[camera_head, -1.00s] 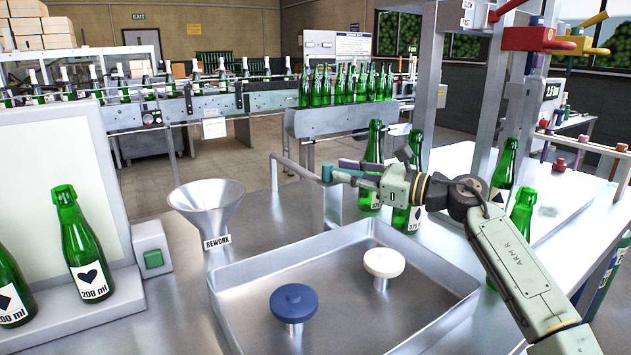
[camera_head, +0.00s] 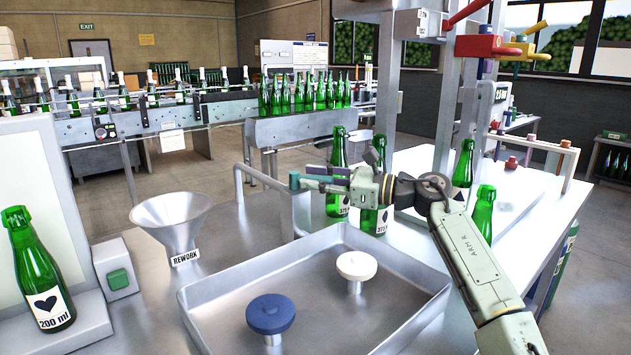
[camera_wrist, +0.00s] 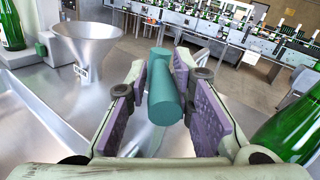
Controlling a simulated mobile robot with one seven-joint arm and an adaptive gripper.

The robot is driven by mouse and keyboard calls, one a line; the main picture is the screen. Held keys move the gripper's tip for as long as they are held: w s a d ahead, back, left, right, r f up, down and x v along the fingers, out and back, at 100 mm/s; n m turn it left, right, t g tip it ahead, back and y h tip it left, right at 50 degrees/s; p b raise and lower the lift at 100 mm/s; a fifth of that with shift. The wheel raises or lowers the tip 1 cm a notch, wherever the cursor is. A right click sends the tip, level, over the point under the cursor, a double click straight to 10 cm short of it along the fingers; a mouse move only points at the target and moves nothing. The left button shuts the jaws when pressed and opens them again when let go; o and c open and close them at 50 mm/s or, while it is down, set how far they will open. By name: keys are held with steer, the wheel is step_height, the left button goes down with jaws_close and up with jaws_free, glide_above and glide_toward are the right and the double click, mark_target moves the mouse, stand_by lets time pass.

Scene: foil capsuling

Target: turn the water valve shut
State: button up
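A teal cylindrical handle (camera_head: 295,181) sits at the end of a grey pipe above the steel counter. I take it to be the water valve, but no label shows on it. It also shows large in the wrist view (camera_wrist: 170,92). My gripper (camera_head: 308,182) is at the handle, with its purple-padded fingers spread on either side of it. In the wrist view a gap shows between the left pad and the handle; contact at the right pad cannot be told.
A steel tray (camera_head: 215,300) holds a blue round knob (camera_head: 270,313) and a white one (camera_head: 356,265). A REWORK funnel (camera_head: 172,220) stands left. Green bottles (camera_head: 338,165) stand close behind my gripper, and one (camera_wrist: 290,125) shows at the wrist view's right.

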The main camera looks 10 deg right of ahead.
steer(key=shift+o, duration=1.2)
step_height(320, 180, up, 10)
steer(key=shift+r, duration=0.1)
